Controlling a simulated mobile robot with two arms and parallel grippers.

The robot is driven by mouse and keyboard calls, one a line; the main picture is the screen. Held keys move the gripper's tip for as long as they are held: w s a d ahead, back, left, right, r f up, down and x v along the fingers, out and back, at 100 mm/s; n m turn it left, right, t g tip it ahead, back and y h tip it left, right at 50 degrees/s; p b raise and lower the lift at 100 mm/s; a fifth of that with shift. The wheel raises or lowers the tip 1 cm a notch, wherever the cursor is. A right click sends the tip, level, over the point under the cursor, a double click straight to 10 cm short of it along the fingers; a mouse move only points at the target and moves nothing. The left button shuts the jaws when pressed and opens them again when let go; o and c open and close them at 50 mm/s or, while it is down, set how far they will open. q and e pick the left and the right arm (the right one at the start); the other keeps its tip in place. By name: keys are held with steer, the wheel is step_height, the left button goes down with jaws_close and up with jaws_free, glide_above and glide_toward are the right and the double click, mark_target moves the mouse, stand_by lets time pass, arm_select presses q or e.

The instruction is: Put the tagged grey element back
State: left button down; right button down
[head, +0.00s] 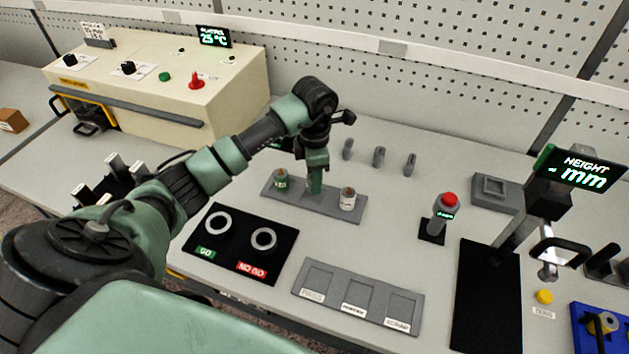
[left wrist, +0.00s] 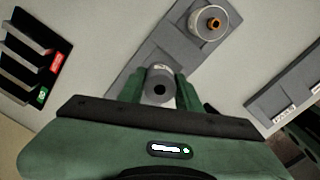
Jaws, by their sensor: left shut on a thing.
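My left gripper (head: 316,190) is at the middle of a grey holder block (head: 266,190). In the left wrist view, its two green fingers (left wrist: 160,88) are shut on a grey cylindrical element (left wrist: 158,72) with a dark hole in its end. The fingers hide this element in the head view. No tag shows on it, and I cannot tell whether it sits in the block. A green-banded piece (head: 281,181) stands on the block to the left, and a pale, labelled piece (head: 347,200) to the right. My right gripper is not in view.
Three grey pegs (head: 379,157) stand behind the block. A black GO / NO GO mat with two rings (head: 263,239) and a grey labelled tray (head: 333,299) lie in front. A red-topped post (head: 446,207) and height gauge (head: 548,200) stand right; a cream oven (head: 180,95) stands back left.

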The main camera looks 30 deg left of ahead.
arm_select(q)
step_height(320, 180, down, 2)
steer(key=shift+f, duration=0.1)
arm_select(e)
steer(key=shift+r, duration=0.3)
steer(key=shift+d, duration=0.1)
arm_select(q)
steer(key=shift+f, duration=0.25)
steer(key=c, duration=1)
jaws_free()
steer(key=shift+r, duration=0.1)
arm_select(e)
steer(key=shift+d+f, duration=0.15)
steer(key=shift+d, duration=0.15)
